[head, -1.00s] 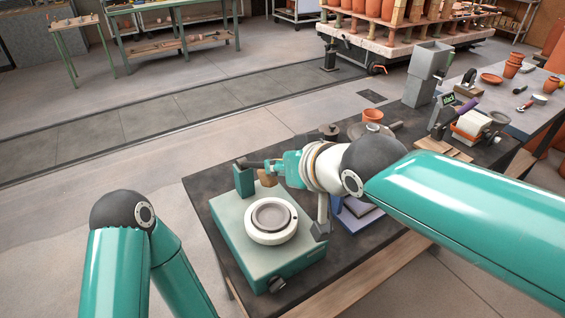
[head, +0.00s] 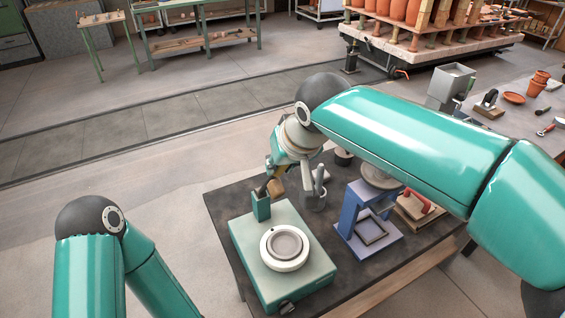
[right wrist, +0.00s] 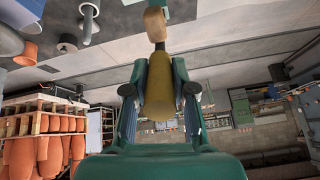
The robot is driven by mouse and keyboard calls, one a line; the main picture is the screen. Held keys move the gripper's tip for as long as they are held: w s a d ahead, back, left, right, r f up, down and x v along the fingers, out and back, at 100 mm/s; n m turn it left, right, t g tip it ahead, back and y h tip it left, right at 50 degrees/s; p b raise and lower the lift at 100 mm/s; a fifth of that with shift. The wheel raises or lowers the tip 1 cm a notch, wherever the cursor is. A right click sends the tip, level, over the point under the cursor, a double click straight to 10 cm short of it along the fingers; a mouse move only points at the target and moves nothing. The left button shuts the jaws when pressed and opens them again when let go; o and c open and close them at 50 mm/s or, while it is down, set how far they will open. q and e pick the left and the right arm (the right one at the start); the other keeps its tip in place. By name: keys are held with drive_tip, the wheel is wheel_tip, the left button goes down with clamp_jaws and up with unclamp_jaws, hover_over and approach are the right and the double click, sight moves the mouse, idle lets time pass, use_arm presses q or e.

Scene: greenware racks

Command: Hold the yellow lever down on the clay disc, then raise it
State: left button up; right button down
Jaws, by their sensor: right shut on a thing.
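The yellow lever (right wrist: 159,95) lies between the fingers of my right gripper (right wrist: 159,88), which is shut on it. In the head view my right gripper (head: 272,166) hides most of the lever. The lever slants upward from the green post (head: 261,207) of a pale green press (head: 256,258). A tan pad (head: 277,188) hangs on the lever, above and apart from the clay disc; it also shows in the right wrist view (right wrist: 155,23). The grey clay disc (head: 285,244) lies in a white ring (head: 268,262) on the press. My left gripper is out of view.
The press stands on a dark table (head: 224,205). Open floor lies left of the table.

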drive_tip(key=shift+w+r, duration=0.15)
drive_tip(key=shift+r, duration=0.1)
drive_tip(key=c, duration=1.2)
unclamp_jaws()
drive_tip(key=shift+o, duration=1.3)
drive_tip(key=shift+w+a+f, duration=0.1)
drive_tip(key=shift+f, duration=0.05)
drive_tip(key=v, duration=1.2)
drive_tip(key=shift+f, duration=0.1)
